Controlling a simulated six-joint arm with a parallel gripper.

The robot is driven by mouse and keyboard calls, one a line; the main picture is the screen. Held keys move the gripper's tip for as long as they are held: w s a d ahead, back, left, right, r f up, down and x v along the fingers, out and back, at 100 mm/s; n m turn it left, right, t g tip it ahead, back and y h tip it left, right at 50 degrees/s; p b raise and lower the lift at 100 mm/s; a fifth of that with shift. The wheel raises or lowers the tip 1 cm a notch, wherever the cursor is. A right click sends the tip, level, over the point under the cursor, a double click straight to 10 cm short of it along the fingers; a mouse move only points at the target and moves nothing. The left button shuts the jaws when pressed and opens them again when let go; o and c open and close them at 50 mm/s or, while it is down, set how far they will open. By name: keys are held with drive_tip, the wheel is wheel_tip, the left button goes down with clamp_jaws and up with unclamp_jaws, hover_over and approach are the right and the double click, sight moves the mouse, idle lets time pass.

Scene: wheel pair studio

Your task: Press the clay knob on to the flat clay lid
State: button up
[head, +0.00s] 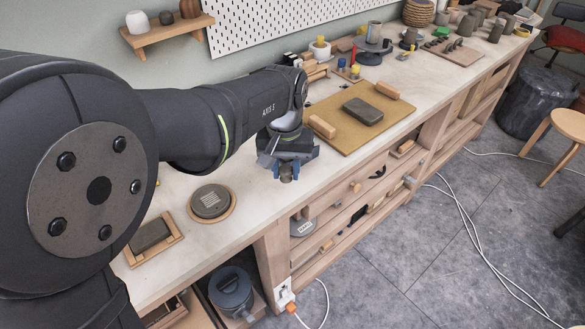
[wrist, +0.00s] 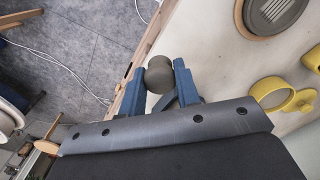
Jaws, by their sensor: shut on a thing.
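My gripper (head: 287,166) is over the front part of the workbench, right of the flat clay lid. In the wrist view my gripper (wrist: 160,84) has its two blue fingers shut on the grey-brown clay knob (wrist: 159,72). The knob is a rounded piece with its end showing between the fingertips. It also shows below the fingers in the head view (head: 286,173). The flat clay lid (head: 210,201) is a round grey disc with scored lines, lying in a wooden ring. It shows at the top right of the wrist view (wrist: 272,10), apart from the knob.
A clay slab (head: 149,235) lies in a wooden tray at the bench's left end. A tan board (head: 350,129) with a grey block (head: 363,111) lies to the right. Yellow round tools (wrist: 273,93) lie on the bench in the wrist view. The bench's front edge is close to my gripper.

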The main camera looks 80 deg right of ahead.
hover_over(210, 200)
wheel_tip(210, 200, down, 2)
drive_tip(key=shift+d+f, duration=0.1)
drive_tip(key=shift+f, duration=2.9)
drive_tip(key=shift+f, duration=0.5)
drive_tip(key=shift+f, duration=0.1)
